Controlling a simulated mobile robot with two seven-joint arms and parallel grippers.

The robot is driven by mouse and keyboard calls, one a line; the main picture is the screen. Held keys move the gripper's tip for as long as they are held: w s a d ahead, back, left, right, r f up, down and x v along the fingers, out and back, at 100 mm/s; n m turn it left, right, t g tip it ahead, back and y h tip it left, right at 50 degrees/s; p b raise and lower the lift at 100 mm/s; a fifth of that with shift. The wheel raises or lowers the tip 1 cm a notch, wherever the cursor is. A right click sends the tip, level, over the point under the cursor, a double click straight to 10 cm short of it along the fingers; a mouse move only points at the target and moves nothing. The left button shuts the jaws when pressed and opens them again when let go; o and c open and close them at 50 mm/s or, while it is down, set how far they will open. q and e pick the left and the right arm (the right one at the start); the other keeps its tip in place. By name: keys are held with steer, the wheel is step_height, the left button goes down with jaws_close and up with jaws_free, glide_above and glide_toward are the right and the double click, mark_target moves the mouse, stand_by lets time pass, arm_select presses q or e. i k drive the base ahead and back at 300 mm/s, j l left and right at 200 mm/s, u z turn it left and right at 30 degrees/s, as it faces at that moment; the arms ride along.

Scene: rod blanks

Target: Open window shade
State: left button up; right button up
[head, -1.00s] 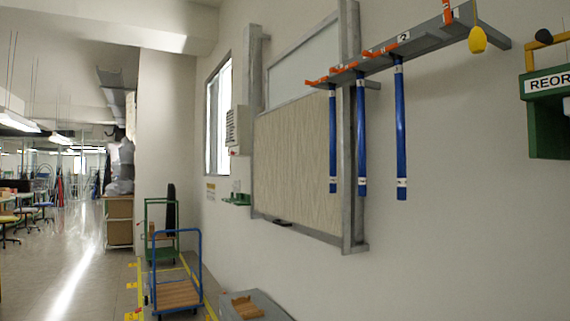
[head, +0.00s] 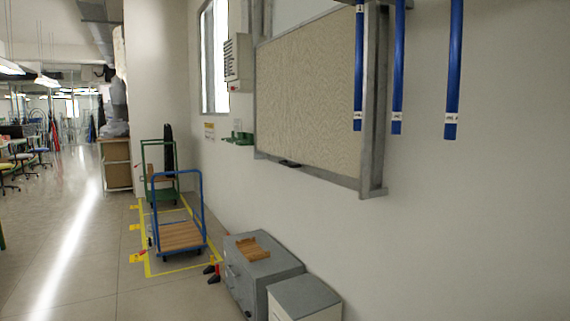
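The window shade (head: 308,95) is a beige, wood-grained panel in a grey metal frame (head: 372,110) on the right-hand wall. It covers the part of the framed opening that shows; the top of the frame is cut off by the picture's upper edge. A small dark handle-like piece (head: 290,163) sits at the shade's bottom edge. Neither of my grippers shows in the head view.
Blue rods (head: 453,75) hang on the wall right of the shade. Grey cabinets (head: 262,270) stand below, one bearing a wooden piece (head: 245,248). A blue-handled cart (head: 180,236) stands in a yellow-marked floor area. Open floor (head: 75,255) lies to the left.

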mark_target(305, 72)
steer(key=i+j+z, duration=0.1)
steer(key=i+j, duration=0.6)
steer(key=i, duration=0.2)
steer(key=i+j+z, duration=0.15)
steer(key=i+j, duration=0.65)
steer(key=i, duration=0.1)
